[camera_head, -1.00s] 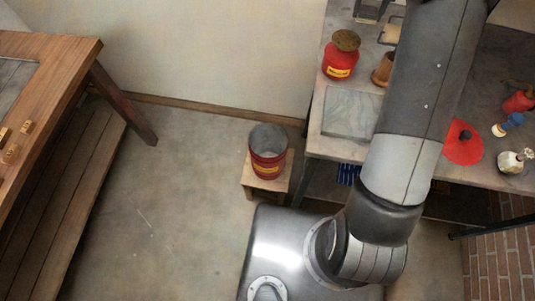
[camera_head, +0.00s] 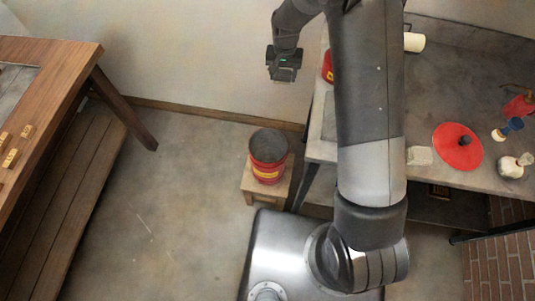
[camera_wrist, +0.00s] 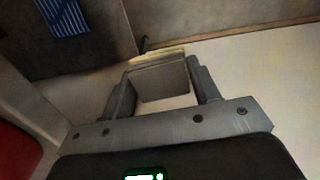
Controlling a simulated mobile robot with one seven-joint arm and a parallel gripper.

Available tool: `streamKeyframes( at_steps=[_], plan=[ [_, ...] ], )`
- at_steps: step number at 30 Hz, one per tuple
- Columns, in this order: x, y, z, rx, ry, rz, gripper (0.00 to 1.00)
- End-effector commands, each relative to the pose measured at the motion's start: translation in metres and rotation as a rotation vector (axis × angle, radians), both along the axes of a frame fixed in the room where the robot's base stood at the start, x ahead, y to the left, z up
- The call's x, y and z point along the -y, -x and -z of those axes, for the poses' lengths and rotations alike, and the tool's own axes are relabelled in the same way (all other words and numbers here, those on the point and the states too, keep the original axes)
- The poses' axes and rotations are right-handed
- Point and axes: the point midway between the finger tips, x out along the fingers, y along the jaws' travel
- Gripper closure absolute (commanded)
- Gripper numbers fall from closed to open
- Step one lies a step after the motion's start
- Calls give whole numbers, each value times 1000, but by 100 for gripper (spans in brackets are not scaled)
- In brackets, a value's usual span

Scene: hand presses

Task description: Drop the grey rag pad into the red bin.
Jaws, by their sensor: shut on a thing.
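The red bin (camera_head: 268,175) is a red bucket with yellow labels and a dark grey open top. It stands upright on a small wooden stool left of the grey table. My gripper (camera_head: 284,76) hangs in the air, above the bin in the head picture and apart from it. In the wrist view my gripper (camera_wrist: 163,88) is shut on the grey rag pad (camera_wrist: 163,80), which shows as a flat grey piece between the two fingers. The pad cannot be made out in the head view. The bin's opening is not clearly seen in the wrist view.
The grey table (camera_head: 470,60) on the right holds a red disc (camera_head: 458,150) with a dark knob, a pale block (camera_head: 419,156), a white roll (camera_head: 414,42) and a red can (camera_head: 328,68), partly hidden. A wooden bench (camera_head: 60,60) stands left. The floor between is clear.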

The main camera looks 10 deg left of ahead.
Motion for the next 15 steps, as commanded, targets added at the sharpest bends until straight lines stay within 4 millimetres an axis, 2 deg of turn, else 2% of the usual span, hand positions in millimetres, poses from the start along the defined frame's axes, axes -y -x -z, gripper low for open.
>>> streamKeyframes(
  at_steps=[1, 3, 9, 12, 15],
  plan=[
    [-4, 23, 12, -5, 3, -2, 69],
    [-7, 51, 26, -6, 4, 5, 69],
    [-6, 122, 56, -3, 3, 30, 69],
    [-3, 145, 65, -1, 2, 40, 69],
    [0, 161, 69, -1, 1, 47, 69]
  ],
)
